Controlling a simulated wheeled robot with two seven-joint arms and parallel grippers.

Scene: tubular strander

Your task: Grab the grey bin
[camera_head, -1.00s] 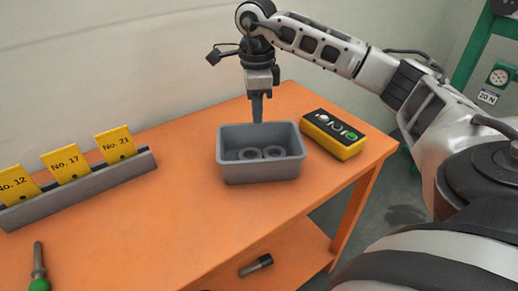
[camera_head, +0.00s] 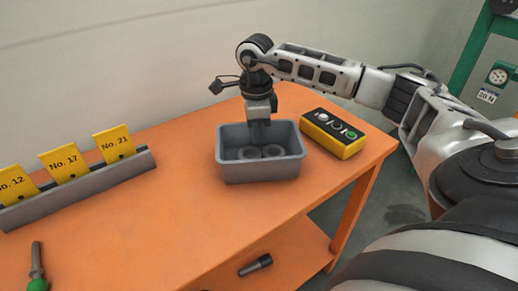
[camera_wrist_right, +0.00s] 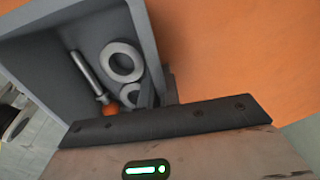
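The grey bin (camera_head: 262,172) is an open rectangular box standing upright on the orange table. Two grey rings (camera_head: 272,150) lie inside it. The right wrist view shows the bin (camera_wrist_right: 45,75) from above, with the rings and a metal rod with an orange end (camera_wrist_right: 110,107) inside. My right gripper (camera_head: 260,136) points down at the bin's far wall, its fingertips below the rim level in the picture. Whether the fingers straddle or grip the wall, I cannot tell. My left gripper is not in view.
A yellow-and-black button box (camera_head: 335,135) stands close to the bin's right. A grey rack (camera_head: 85,187) with numbered yellow cards is at the left. A green-ended tool (camera_head: 38,270) lies at the front left. A dark cylinder (camera_head: 256,265) lies on the lower shelf.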

